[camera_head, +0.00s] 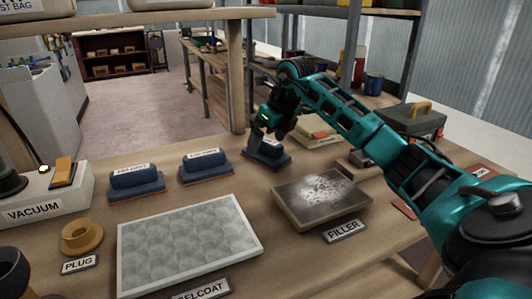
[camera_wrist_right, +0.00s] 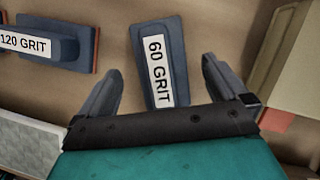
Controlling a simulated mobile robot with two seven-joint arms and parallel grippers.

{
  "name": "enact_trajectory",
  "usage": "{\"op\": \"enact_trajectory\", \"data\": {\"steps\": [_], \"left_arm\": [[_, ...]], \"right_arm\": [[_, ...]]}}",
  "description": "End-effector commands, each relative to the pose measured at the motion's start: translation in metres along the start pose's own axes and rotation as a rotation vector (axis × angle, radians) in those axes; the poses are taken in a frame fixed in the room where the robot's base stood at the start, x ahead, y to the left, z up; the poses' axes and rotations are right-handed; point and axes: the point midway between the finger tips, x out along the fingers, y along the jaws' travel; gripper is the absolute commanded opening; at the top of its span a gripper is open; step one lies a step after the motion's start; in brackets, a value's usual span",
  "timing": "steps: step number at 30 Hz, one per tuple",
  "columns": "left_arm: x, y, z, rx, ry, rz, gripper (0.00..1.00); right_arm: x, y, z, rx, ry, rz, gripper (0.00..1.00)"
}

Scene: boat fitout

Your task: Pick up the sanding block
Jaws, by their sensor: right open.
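Several dark blue sanding blocks with red-edged bases stand in a row on the wooden bench. The rightmost sanding block (camera_head: 266,155) is under my right gripper (camera_head: 268,128). In the right wrist view this block (camera_wrist_right: 160,62) carries a white label reading 60 GRIT. My right gripper (camera_wrist_right: 160,90) is open there, with one finger on each side of the block and gaps showing. The block marked 120 GRIT (camera_wrist_right: 52,42) lies to the left; it shows in the head view as the middle block (camera_head: 206,165). Another block (camera_head: 137,181) stands further left. My left gripper is not in view.
A filler board (camera_head: 320,200) lies in front of the rightmost block, and a gelcoat panel (camera_head: 185,243) lies front left. A plug ring (camera_head: 82,237) and vacuum box (camera_head: 45,195) stand at left. A box (camera_head: 318,130) is close on the right. A toolbox (camera_head: 410,120) stands behind my arm.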

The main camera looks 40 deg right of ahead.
Motion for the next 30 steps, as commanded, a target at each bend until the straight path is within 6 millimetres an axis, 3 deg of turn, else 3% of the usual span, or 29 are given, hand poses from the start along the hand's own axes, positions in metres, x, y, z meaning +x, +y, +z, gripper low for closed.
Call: {"op": "enact_trajectory", "data": {"steps": [3, 7, 28, 30], "left_arm": [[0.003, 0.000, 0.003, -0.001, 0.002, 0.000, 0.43], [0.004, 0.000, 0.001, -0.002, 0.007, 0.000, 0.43], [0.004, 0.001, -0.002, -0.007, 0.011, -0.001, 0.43], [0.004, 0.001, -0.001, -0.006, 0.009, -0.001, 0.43]], "right_arm": [[0.020, 0.001, 0.003, 0.001, 0.000, 0.003, 1.00], [0.030, 0.000, 0.003, 0.000, -0.001, 0.001, 1.00], [0.034, -0.001, 0.001, 0.000, 0.000, 0.000, 1.00], [0.034, -0.001, 0.001, 0.000, 0.000, 0.000, 0.93]]}}
